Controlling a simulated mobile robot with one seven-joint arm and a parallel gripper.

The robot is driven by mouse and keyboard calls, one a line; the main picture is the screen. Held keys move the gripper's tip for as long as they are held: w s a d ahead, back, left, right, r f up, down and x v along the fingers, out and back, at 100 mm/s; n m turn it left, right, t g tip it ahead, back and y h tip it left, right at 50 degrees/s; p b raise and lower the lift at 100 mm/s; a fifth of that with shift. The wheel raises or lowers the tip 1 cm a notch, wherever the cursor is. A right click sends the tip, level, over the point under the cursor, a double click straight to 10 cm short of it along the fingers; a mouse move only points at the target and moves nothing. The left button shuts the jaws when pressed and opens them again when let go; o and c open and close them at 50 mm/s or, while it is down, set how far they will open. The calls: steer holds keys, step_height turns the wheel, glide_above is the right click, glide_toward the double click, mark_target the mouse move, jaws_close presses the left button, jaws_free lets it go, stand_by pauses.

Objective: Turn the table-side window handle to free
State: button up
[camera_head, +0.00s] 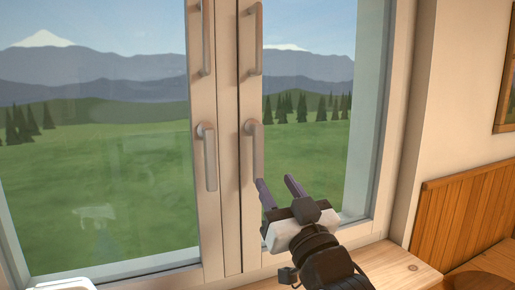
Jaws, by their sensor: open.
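The window has two sashes that meet at a middle post. The right sash's handle (257,150) is a light grey lever on the side nearer the brown round surface. Its lever points straight down, and its lower end is close to my left fingertip. The left sash's handle (210,160) also hangs straight down. My gripper (278,183) is open and empty, with two dark purple fingers reaching up from the lower right. It is just below and right of the right handle in the picture. Whether a finger touches the handle, I cannot tell.
Long vertical pulls are above each handle, on the left sash (205,38) and right sash (254,38). A wooden sill (395,268) runs below the window. Wood panelling (465,212) and a brown round surface (488,284) are at right. A white object (62,284) is at lower left.

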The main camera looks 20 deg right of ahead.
mark_target(260, 157)
steer(key=p+x, duration=0.3)
steer(key=x, duration=0.7)
steer(key=shift+a+p, duration=0.1)
steer(key=shift+p, duration=0.3)
jaws_close()
